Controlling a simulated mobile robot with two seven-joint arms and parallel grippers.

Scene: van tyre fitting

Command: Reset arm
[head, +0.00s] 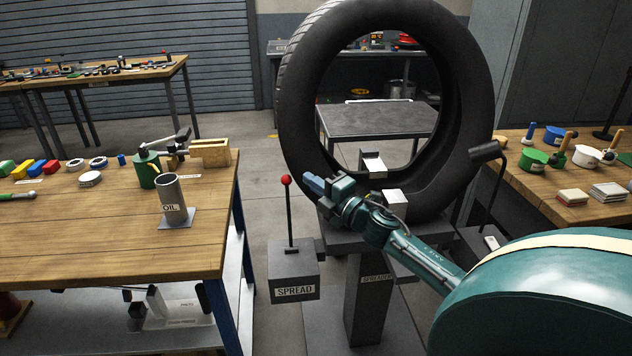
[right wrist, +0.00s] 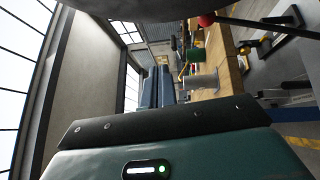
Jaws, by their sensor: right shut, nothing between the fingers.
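My right arm comes in from the lower right in the head view. Its gripper (head: 314,188) is shut and empty, just right of the red-knobbed lever (head: 287,205) on the box marked SPREAD (head: 294,276). A small gap seems to lie between the fingers and the lever, though the depth is hard to tell. The big black tyre (head: 301,110) stands upright on the spreader stand (head: 366,300), behind the gripper. My left gripper is not in view.
A wooden bench (head: 110,235) at the left bears an OIL tube (head: 173,198), a green can (head: 147,170) and small parts. Another bench (head: 540,190) at the right holds green and white pots. Open floor (head: 256,175) lies between the left bench and the tyre.

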